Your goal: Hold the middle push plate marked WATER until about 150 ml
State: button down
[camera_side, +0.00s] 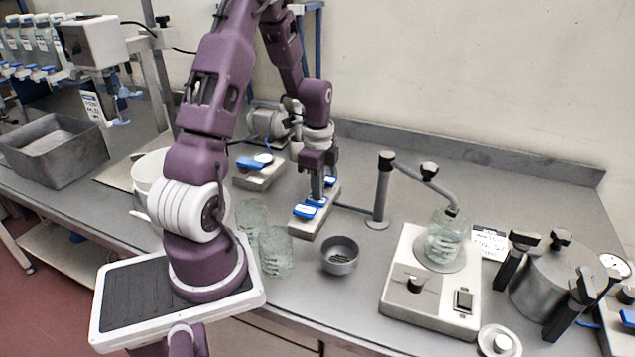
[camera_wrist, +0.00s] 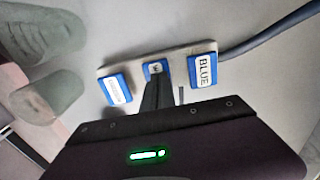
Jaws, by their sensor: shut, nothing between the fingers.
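A pale block (camera_side: 304,228) carries three blue push plates. In the wrist view, the right plate (camera_wrist: 203,70) reads BLUE, the left plate (camera_wrist: 117,90) has a label too blurred to read, and the middle plate (camera_wrist: 154,66) shows only a W. My gripper (camera_side: 317,197) is shut and empty, pointing down at the middle plate; its fingers (camera_wrist: 157,92) hide part of that plate. I cannot tell whether the tips touch or press it. A clear glass beaker (camera_side: 443,243) stands under the spout (camera_side: 452,203) on a pale appliance (camera_side: 420,300). Its liquid level is not readable.
Two clear glasses (camera_side: 276,252) and a small metal bowl (camera_side: 339,257) stand in front of the block. A post (camera_side: 382,190) holds the spout arm. A metal pot (camera_side: 545,285) stands at right. Another pale block (camera_side: 258,175) lies behind my gripper.

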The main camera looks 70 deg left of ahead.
jog(key=shift+s+d+f, duration=0.15)
jog(key=shift+s, duration=0.1)
notch_tip(320, 180, up, 14)
jog(key=shift+w+r, duration=0.2)
dwell(2.0)
notch_tip(320, 180, up, 2)
jog(key=shift+s, duration=0.15)
notch_tip(320, 180, down, 14)
dwell(0.5)
jog(key=shift+f, duration=0.15)
